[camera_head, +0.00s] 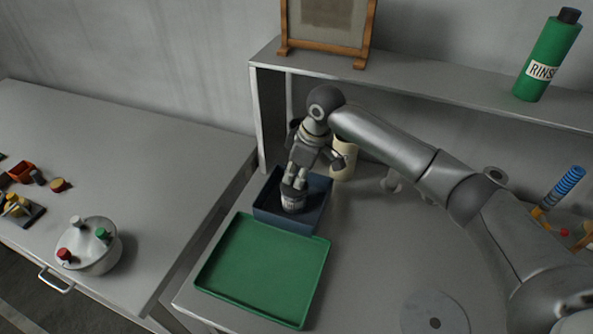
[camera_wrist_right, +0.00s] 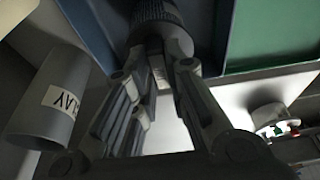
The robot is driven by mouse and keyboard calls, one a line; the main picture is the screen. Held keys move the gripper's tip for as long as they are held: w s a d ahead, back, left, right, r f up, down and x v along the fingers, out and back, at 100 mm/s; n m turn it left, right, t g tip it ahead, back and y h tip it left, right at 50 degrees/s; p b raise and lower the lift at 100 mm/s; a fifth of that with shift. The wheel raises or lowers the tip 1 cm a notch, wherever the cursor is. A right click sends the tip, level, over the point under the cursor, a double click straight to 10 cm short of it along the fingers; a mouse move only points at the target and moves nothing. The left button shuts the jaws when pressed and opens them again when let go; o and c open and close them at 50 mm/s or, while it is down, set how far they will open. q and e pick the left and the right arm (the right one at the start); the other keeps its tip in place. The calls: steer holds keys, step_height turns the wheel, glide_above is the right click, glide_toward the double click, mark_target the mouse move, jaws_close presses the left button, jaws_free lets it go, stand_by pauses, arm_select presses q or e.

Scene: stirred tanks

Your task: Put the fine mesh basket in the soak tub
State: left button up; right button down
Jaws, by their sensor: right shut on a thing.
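A small grey ribbed cylinder, which looks like the fine mesh basket (camera_head: 292,202), hangs at the tip of my right gripper (camera_head: 294,186). The right gripper points down and is shut on its top. The basket is over or inside the dark blue tub (camera_head: 318,217), which looks like the soak tub; whether it touches the floor of the tub I cannot tell. In the right wrist view the dark ribbed basket (camera_wrist_right: 155,14) shows beyond the fingers, with the blue wall of the tub (camera_wrist_right: 88,28) beside it. My left gripper is in neither view.
A green tray (camera_head: 262,268) lies in front of the tub. A cream container (camera_head: 344,160) stands close behind the gripper. A shelf (camera_head: 440,95) runs behind, bearing a green rinse bottle (camera_head: 546,60) and a framed screen (camera_head: 326,25). A lidded vessel (camera_head: 92,248) stands on the left bench.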

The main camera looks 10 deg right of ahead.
steer(key=shift+f, duration=0.15)
steer(key=c, duration=1.5)
jaws_free()
steer(key=shift+o, duration=0.2)
steer(key=b+v, duration=0.2)
steer(key=v, duration=1)
